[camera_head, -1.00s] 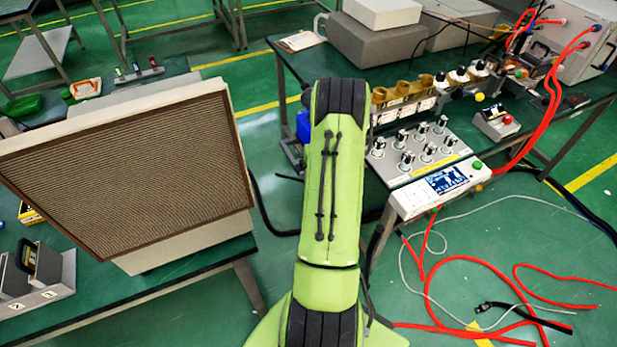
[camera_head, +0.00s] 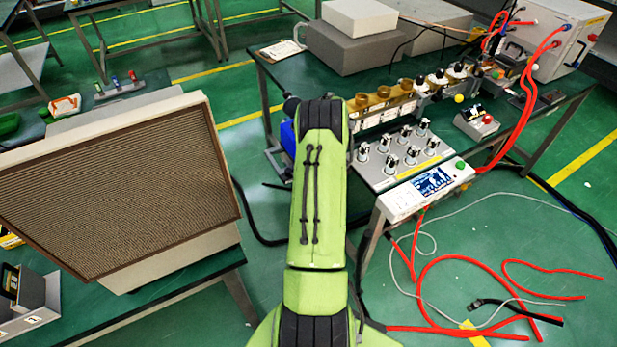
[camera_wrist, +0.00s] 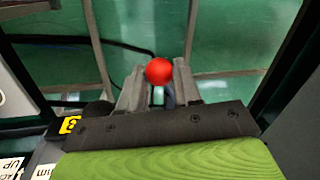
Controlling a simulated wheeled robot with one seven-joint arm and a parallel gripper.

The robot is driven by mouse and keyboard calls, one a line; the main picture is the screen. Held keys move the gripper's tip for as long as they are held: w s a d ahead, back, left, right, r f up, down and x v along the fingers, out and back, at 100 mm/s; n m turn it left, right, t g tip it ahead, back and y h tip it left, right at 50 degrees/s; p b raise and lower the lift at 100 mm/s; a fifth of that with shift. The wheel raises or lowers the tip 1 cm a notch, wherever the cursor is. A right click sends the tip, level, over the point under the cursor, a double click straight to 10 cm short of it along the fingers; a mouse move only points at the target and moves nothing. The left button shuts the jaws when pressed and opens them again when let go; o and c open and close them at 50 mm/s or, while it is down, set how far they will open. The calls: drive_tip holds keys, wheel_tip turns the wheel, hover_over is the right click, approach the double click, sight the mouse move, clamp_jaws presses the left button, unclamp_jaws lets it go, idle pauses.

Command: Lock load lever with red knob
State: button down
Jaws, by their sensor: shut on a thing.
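The red knob (camera_wrist: 159,71) shows in the wrist view between the fingertips of my gripper (camera_wrist: 158,83). The two grey fingers are shut on it from left and right. The lever below the knob is mostly hidden by the fingers and the gripper body, so I cannot tell its angle. In the head view my green arm reaches toward the left end of the bench and hides the gripper and the red knob.
The bench (camera_head: 285,75) carries a panel with several black-and-silver knobs (camera_head: 405,150) and a display unit (camera_head: 430,190) right of my arm. A large framed filter panel (camera_head: 115,190) stands at left. Red cables (camera_head: 440,290) lie on the floor at right.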

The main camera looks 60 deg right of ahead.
drive_tip(key=shift+d, duration=0.1)
drive_tip(key=c, duration=0.8)
unclamp_jaws()
